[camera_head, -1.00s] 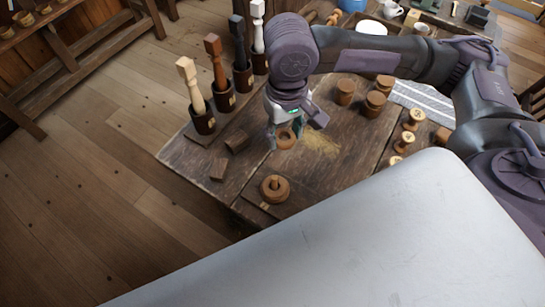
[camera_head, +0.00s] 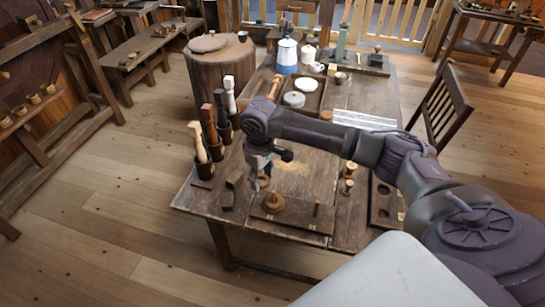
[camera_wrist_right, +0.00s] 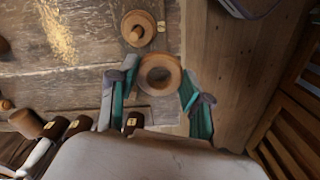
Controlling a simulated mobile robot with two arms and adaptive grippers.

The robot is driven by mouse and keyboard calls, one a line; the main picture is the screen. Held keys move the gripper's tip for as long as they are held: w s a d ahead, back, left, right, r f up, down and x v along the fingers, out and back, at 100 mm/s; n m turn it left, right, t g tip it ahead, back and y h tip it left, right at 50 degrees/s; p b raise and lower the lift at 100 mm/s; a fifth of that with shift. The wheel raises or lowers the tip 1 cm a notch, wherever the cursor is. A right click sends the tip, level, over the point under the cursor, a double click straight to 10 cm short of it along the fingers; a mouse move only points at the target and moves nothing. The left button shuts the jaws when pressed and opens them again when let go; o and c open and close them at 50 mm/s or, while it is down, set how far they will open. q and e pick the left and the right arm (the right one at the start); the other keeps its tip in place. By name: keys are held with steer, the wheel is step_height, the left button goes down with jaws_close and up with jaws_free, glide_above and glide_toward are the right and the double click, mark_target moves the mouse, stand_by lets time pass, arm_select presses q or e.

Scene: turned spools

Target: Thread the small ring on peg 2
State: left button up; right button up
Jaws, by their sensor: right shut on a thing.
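My right gripper (camera_head: 262,178) is shut on a small brown wooden ring. In the right wrist view the ring (camera_wrist_right: 160,74) sits between the two green-edged fingertips (camera_wrist_right: 157,92), its hole facing the camera. In the head view the ring is small and partly hidden by the fingers. The peg labels are too small to read. My left gripper is out of view.
Long-handled tools stand in dark cups (camera_head: 203,170) along the table's left side. Two dark blocks (camera_head: 235,180) lie near them. Small spools (camera_head: 348,187) and a holed tray (camera_head: 383,200) are at the right. A blue-and-white pot (camera_head: 287,55) stands at the back.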

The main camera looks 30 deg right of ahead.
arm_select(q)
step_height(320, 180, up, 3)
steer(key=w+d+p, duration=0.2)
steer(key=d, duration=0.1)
arm_select(e)
steer(key=n, duration=0.1)
glide_above(274, 192)
steer(key=shift+f, duration=0.75)
steer(key=shift+w+d+f+b, duration=0.15)
steer(key=shift+f+b, duration=0.1)
steer(key=shift+b, duration=0.15)
step_height(274, 192, down, 4)
steer(key=b, duration=0.4)
steer(key=shift+r, duration=0.15)
arm_select(q)
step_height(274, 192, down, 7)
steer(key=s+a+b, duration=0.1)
steer(key=b, duration=0.1)
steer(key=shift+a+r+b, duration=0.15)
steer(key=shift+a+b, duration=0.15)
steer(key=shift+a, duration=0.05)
arm_select(e)
steer(key=shift+f, duration=0.95)
arm_select(q)
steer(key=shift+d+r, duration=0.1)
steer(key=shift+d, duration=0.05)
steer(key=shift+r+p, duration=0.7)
steer(key=shift+p, duration=0.1)
